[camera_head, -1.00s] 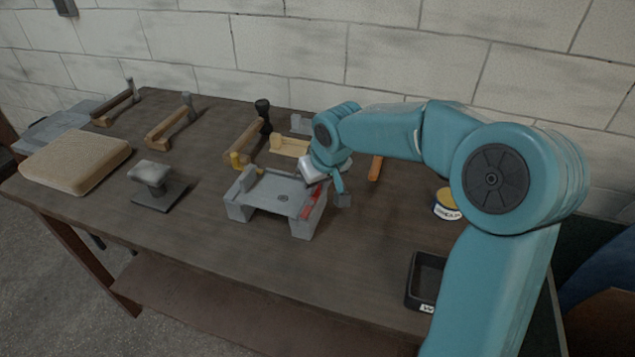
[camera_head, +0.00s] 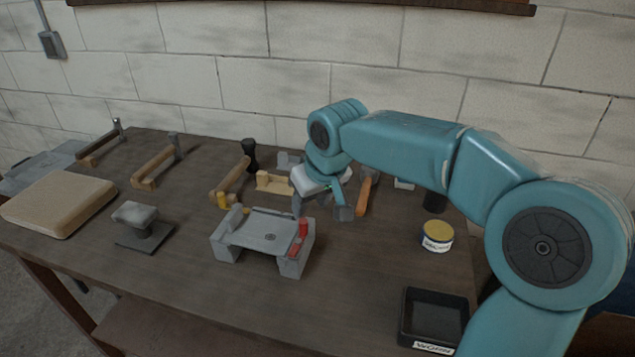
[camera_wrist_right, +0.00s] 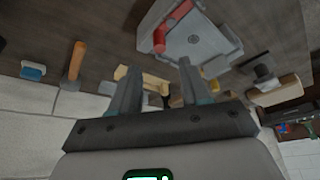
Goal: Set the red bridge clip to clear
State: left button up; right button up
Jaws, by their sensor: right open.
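The red bridge clip (camera_head: 303,228) is at the right end of the grey bridge-shaped fixture (camera_head: 262,231) on the bench. A stubby red part stands up, with a flatter red strip at the near edge. In the right wrist view the red clip (camera_wrist_right: 159,41) is at the left side of the grey fixture (camera_wrist_right: 205,40), beyond the fingertips. My right gripper (camera_head: 320,208) is open and empty, just behind the clip and apart from it. Its two fingers (camera_wrist_right: 158,68) show spread in the wrist view. My left gripper is out of view.
A yellow-topped tin (camera_head: 437,237) and a black labelled tray (camera_head: 433,318) stand at right. A tan pad (camera_head: 58,204) and grey stamp-like block (camera_head: 142,222) are at left. Wooden-handled tools (camera_head: 158,167) line the back. The bench in front of the fixture is clear.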

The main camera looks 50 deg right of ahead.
jog(key=v, duration=0.7)
dwell(0.5)
